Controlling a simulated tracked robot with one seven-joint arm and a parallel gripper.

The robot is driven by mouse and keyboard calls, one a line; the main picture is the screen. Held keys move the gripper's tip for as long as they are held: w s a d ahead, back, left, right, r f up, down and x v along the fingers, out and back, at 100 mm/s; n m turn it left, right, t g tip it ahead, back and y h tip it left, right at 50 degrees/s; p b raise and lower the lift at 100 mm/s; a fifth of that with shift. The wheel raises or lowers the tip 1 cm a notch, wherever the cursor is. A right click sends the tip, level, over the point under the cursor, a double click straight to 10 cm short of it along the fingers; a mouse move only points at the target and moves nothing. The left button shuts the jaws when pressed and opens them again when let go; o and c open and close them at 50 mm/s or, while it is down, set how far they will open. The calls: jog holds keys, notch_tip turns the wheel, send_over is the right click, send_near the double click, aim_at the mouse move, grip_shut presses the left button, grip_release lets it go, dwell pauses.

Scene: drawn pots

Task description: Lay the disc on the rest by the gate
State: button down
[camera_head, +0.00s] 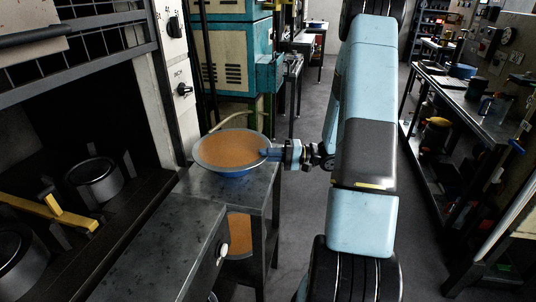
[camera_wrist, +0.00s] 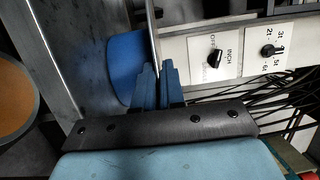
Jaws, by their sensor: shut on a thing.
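The disc (camera_head: 230,149) has an orange-brown face and a grey rim, and lies about level over the far end of the dark metal bench (camera_head: 255,185). My gripper (camera_head: 268,153) is shut on its right rim in the head view. In the wrist view the gripper (camera_wrist: 160,85) closes on a thin edge. A blue round body (camera_head: 237,174) shows beneath the disc; it also shows in the wrist view (camera_wrist: 124,62). I cannot tell whether it is the rest or part of the disc, or whether they touch. I cannot make out a gate for certain.
A second orange-brown round thing (camera_head: 239,236) shows low under the bench. A yellow bar (camera_head: 62,214) and a dark pot (camera_head: 95,178) are in the recess at left. A panel with knobs (camera_head: 174,60) stands close behind the disc. Floor is clear right of the bench.

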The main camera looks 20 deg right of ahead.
jog(key=c, duration=1.1)
grip_release()
jog(key=shift+c, duration=0.2)
jog(key=shift+d, duration=0.1)
jog(key=v, duration=1.3)
jog(key=shift+s+d, duration=0.25)
jog(key=shift+d, duration=0.05)
jog(key=shift+f, duration=0.1)
